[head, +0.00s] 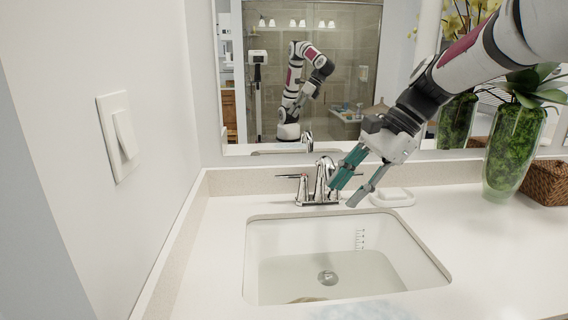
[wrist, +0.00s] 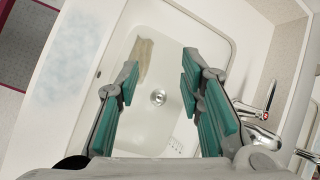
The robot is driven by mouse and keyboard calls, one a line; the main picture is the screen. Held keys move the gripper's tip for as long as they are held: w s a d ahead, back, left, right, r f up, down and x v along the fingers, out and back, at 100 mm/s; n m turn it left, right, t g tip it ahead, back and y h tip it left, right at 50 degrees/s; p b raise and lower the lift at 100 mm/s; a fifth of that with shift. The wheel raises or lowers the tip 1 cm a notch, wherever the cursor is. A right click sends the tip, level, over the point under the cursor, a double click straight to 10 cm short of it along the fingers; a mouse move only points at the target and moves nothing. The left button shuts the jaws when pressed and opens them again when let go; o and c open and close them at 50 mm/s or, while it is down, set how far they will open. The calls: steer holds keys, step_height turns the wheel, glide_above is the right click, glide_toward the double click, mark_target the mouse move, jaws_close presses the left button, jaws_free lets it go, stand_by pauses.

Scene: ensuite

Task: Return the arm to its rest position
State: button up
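My gripper (head: 357,182) hangs over the back edge of the sink, in front of the faucet, at the end of my arm reaching in from the upper right. Its teal-padded fingers are spread apart. In the wrist view my gripper (wrist: 158,80) is open, with nothing between the fingers and the sink basin below.
The white sink (head: 262,262) has a drain and a brownish object (wrist: 144,60) lying inside. The chrome faucet (head: 322,178) stands close to my gripper. A soap dish (head: 392,197), a moss-filled glass vase (head: 510,150) and a wicker basket (head: 546,183) stand right. A mirror is behind.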

steer(key=s+r+n+t+h+p, duration=0.1)
steer(key=s+r+n+h+p, duration=0.1)
steer(key=s, duration=0.8)
steer(key=s+d+r+n+t+h+p, duration=0.1)
steer(key=s+n+p, duration=0.4)
steer(key=s, duration=0.5)
steer(key=s+d+r+n+t+h+p, duration=0.1)
steer(key=s+r+n+h+p, duration=0.2)
steer(key=s, duration=0.8)
steer(key=n, duration=0.2)
steer(key=shift+n+t+h+p, duration=0.3)
steer(key=shift+h+p, duration=0.05)
steer(key=shift+h, duration=0.05)
